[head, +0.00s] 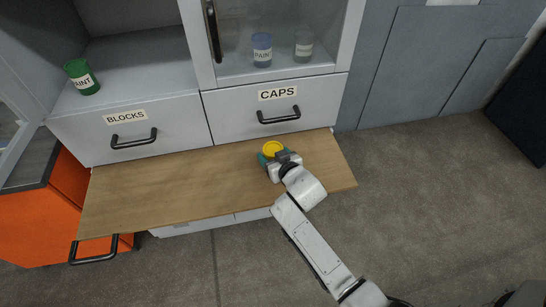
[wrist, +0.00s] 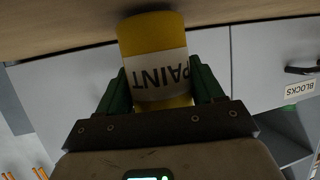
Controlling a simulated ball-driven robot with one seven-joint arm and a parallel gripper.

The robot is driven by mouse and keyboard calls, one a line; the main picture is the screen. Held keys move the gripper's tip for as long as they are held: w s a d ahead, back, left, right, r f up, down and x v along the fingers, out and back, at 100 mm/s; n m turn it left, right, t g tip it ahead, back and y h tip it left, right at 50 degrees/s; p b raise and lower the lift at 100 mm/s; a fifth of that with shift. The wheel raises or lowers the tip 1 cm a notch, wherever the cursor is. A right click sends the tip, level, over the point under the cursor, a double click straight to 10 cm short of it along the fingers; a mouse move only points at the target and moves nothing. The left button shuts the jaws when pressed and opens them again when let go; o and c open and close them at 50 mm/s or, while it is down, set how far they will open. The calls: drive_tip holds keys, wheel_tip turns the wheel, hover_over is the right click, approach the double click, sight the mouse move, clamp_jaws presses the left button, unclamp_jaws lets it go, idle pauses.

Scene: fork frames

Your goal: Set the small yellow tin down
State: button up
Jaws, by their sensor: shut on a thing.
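The small yellow tin (head: 273,149) is at my gripper's end, over the back right part of the wooden pull-out board (head: 180,188). In the wrist view the yellow tin (wrist: 150,35) has a white PAINT label and sits between the two green fingers. My gripper (head: 274,157) is shut on it; the fingers also show in the wrist view (wrist: 157,85). In the wrist view the tin's far end is close to the wooden surface. I cannot tell whether it touches.
Drawers labelled BLOCKS (head: 130,135) and CAPS (head: 275,107) stand behind the board. A green paint tin (head: 82,77) is on the left shelf. A blue tin (head: 262,50) and a grey tin (head: 304,45) stand in the upper cabinet. The board's left and middle are clear.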

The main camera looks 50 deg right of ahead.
drive_tip(key=shift+f, duration=0.25)
drive_tip(key=shift+f, duration=0.15)
drive_tip(key=o, duration=1.3)
